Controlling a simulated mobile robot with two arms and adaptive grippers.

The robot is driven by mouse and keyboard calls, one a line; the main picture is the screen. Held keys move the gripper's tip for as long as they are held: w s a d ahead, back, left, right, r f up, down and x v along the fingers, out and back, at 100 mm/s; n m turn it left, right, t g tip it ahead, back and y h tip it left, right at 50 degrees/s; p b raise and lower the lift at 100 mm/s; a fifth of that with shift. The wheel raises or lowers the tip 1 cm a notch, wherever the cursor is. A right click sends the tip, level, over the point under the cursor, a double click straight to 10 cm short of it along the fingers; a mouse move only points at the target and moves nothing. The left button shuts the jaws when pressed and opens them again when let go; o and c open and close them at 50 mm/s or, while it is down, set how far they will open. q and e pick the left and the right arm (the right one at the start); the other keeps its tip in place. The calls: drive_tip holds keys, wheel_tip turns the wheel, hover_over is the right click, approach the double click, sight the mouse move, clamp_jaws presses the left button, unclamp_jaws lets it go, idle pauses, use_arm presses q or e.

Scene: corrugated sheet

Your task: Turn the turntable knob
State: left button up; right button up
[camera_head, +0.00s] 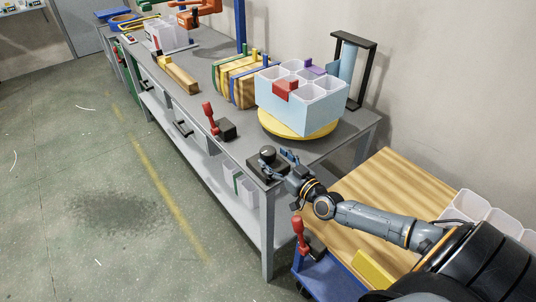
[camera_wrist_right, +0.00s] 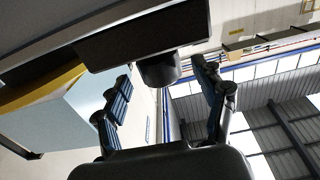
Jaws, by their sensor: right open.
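The black turntable knob (camera_head: 267,151) stands on a dark box (camera_head: 254,166) at the near corner of the grey workbench. The yellow turntable (camera_head: 296,130) is behind it and carries white and light blue bins (camera_head: 318,104). My right gripper (camera_head: 280,163) is open beside the knob, with its fingers reaching toward it. In the right wrist view the knob (camera_wrist_right: 158,72) shows between and just beyond the open fingertips (camera_wrist_right: 163,74). I cannot tell whether a finger touches it. My left gripper is not in view.
A red-handled clamp (camera_head: 210,117) stands on the bench left of the knob. Wooden blocks (camera_head: 238,84) and a black frame (camera_head: 366,70) are behind. A wooden-topped cart (camera_head: 400,185) is under my right arm. The floor at left is clear.

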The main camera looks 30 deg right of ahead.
sight(273, 158)
drive_tip(key=shift+w+a, duration=0.2)
drive_tip(key=shift+w, duration=1.55)
drive_tip(key=c, duration=1.2)
